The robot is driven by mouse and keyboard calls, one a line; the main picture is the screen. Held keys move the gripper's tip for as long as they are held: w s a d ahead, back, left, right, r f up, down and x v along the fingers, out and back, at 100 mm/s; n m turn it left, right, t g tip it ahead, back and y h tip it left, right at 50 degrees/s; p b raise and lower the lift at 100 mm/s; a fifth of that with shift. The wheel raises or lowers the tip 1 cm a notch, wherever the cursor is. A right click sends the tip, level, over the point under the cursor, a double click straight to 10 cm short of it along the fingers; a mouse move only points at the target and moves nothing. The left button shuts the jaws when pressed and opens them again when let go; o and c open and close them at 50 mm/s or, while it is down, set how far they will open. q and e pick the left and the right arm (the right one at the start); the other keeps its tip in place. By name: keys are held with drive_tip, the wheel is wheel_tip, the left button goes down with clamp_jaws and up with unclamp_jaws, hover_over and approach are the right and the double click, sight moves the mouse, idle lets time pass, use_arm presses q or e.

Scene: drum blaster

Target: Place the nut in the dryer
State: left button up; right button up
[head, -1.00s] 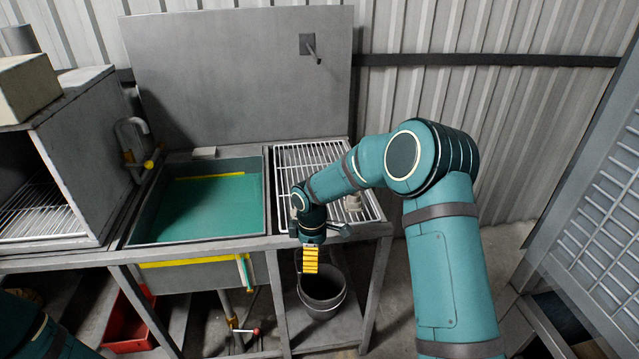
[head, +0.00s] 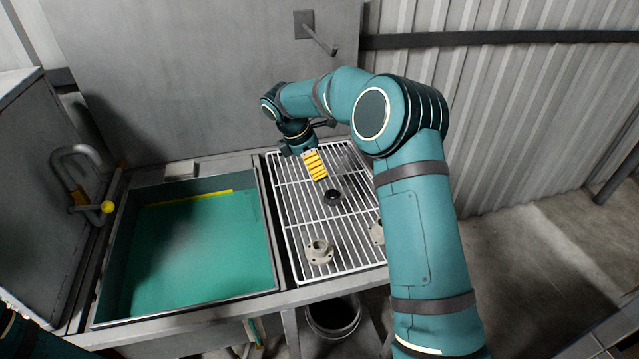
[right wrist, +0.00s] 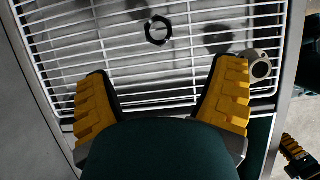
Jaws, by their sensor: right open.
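The nut (head: 332,197), a dark hexagonal ring, lies on the white wire rack (head: 285,218) right of the sink. It also shows near the top of the right wrist view (right wrist: 158,30). My right gripper (head: 315,166) is open and empty above the rack, a little beyond and left of the nut; its spread yellow fingers flank the lower middle of the right wrist view (right wrist: 160,82). The grey box (head: 28,120) at the left edge appears to be the dryer; its inside is hidden now. A yellow-black piece, apparently my left gripper (right wrist: 298,155), shows at the right wrist view's corner.
Two pale flanged fittings stand on the rack's near part, one at the front (head: 319,251) and one (head: 377,232) partly behind my right arm. The green-bottomed sink (head: 195,250) lies left. A dark bucket (head: 333,315) is below.

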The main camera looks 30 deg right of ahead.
sight(332, 195)
drive_tip(key=b+x, duration=0.1)
drive_tip(key=x, duration=0.7)
drive_tip(key=shift+d+f+b, duration=0.1)
drive_tip(key=shift+f+b, duration=0.15)
drive_tip(key=shift+b, duration=0.1)
drive_tip(key=b+x, duration=0.1)
drive_tip(key=x, duration=0.4)
drive_tip(key=shift+w+f, duration=0.1)
drive_tip(key=shift+w, duration=0.05)
drive_tip(key=c, duration=1.4)
